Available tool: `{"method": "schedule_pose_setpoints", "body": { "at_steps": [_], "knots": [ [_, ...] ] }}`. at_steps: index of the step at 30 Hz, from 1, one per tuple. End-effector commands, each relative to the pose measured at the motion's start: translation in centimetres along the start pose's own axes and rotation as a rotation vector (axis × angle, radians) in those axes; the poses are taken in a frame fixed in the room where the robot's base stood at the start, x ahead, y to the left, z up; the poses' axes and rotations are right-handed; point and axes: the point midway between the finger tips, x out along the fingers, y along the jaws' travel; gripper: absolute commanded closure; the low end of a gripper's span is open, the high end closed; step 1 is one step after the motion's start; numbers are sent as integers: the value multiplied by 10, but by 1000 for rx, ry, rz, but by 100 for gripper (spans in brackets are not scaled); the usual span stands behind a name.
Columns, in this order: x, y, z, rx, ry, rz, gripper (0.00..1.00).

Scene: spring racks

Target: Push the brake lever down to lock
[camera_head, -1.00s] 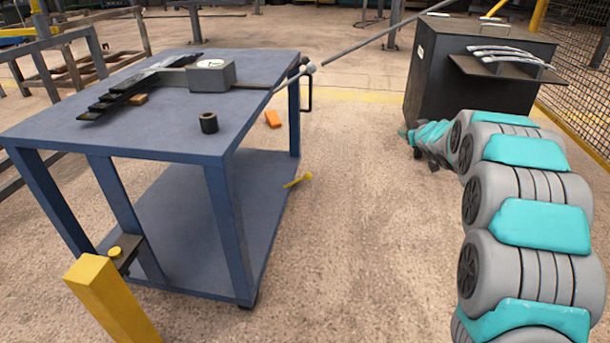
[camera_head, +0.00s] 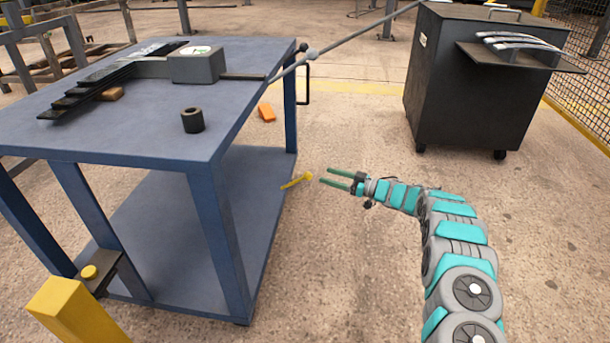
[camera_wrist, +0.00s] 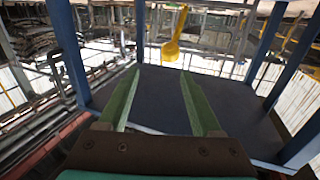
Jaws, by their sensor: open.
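The brake lever (camera_head: 297,181) is a small yellow bar with a knobbed right end, at the right side of the blue cart (camera_head: 218,220) near its lower shelf. It slants up to the right. My gripper (camera_head: 325,176) is open and empty, with its green fingers pointing left at the lever's knob, a short gap apart in the head view. In the wrist view the yellow lever (camera_wrist: 174,38) shows beyond the open fingertips (camera_wrist: 162,71), above the dark shelf in the picture. The lever's mount is not clear to see.
The cart top bears a grey gauge box (camera_head: 197,65), dark strips (camera_head: 100,85) and a black ring (camera_head: 192,120). A yellow post (camera_head: 75,310) stands front left, a dark cabinet (camera_head: 465,105) back right. An orange block (camera_head: 266,112) lies behind. Floor around my arm is clear.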

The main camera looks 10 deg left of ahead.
Motion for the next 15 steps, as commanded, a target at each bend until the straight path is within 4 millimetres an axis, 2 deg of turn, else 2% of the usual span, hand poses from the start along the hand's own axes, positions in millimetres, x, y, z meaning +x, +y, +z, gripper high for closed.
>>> {"method": "schedule_pose_setpoints", "body": {
  "at_steps": [3, 8, 15],
  "knots": [
    [0, -11, 15, 18, 7, -45, 34],
    [5, -16, 17, 23, 9, -60, 34],
    [33, -18, 16, 20, 11, -61, 34]
  ]
}}
